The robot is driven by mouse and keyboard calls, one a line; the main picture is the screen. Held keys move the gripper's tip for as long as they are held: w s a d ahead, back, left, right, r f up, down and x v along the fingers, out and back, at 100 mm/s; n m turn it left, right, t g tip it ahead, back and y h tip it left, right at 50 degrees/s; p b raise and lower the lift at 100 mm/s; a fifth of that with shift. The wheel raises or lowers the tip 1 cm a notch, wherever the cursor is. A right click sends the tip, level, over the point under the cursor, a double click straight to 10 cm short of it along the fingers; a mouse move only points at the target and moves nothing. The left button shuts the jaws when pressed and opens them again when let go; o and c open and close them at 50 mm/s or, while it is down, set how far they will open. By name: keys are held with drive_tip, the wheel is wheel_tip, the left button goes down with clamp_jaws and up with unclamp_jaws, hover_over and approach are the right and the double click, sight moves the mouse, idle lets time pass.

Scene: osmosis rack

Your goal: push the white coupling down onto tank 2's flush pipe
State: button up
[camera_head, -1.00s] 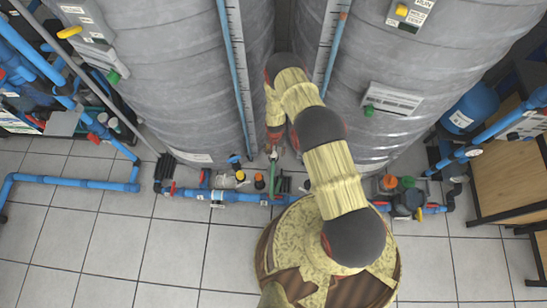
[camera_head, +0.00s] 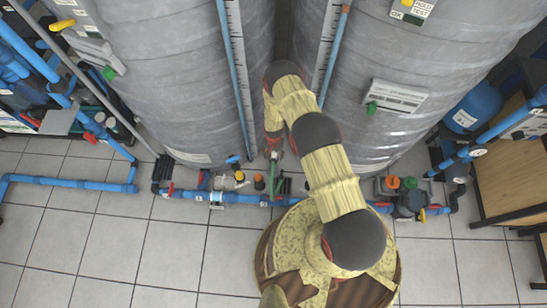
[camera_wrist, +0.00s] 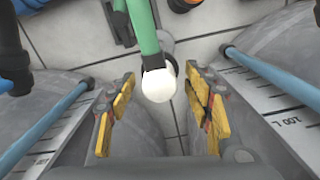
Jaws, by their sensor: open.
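The white coupling (camera_wrist: 159,85) shows in the wrist view as a rounded white piece at the end of a green pipe (camera_wrist: 143,27), with a black collar beside it. My gripper (camera_wrist: 161,80) is open, with its yellow-padded fingers on either side of the coupling and a gap to each. I see no contact. In the head view my gripper (camera_head: 273,146) hangs between the two grey tanks, just above the green pipe (camera_head: 273,172). The coupling cannot be made out there. Which tank is tank 2, and whether this pipe is its flush pipe, I cannot tell.
Grey tanks stand left (camera_head: 170,90) and right (camera_head: 400,60), close beside my arm, with blue level tubes (camera_head: 236,80) on their fronts. A blue pipe run (camera_head: 190,194) with valves lies along the floor. The tiled floor at front left is clear.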

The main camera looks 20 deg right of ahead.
sight(274, 153)
drive_tip(key=shift+c, duration=0.6)
drive_tip(key=c, duration=1)
drive_tip(key=shift+c, duration=0.2)
drive_tip(key=shift+r, duration=0.15)
drive_tip(key=shift+r, duration=0.3)
wheel_tip(274, 153, up, 2)
drive_tip(key=shift+r+p, duration=0.1)
drive_tip(key=shift+p, duration=0.6)
drive_tip(key=s+d+r+p, duration=0.1)
drive_tip(key=s+r+p, duration=0.5)
drive_tip(key=s+r, duration=0.4)
drive_tip(key=s, duration=0.4)
drive_tip(key=shift+d+p, duration=0.15)
drive_tip(key=shift+p, duration=0.25)
